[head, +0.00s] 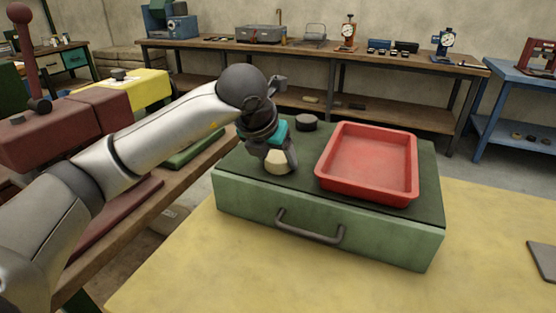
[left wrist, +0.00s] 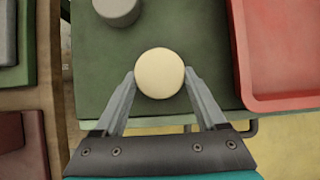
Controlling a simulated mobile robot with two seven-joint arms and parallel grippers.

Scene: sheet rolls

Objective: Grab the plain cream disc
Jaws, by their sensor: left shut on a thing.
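The plain cream disc (head: 279,169) is at the front left of the dark green top of a green drawer box (head: 315,222). In the left wrist view the round cream disc (left wrist: 160,73) sits between the two finger tips. My left gripper (head: 280,162) comes down from above and is shut on the disc, with a finger on each side of it. I cannot tell whether the disc still touches the box top. My right gripper is not in view.
A red tray (head: 324,180) stands right of the disc on the box top, empty. A dark grey disc (head: 306,123) lies behind the gripper; it also shows in the left wrist view (left wrist: 118,10). The yellow tabletop (head: 480,235) is mostly clear.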

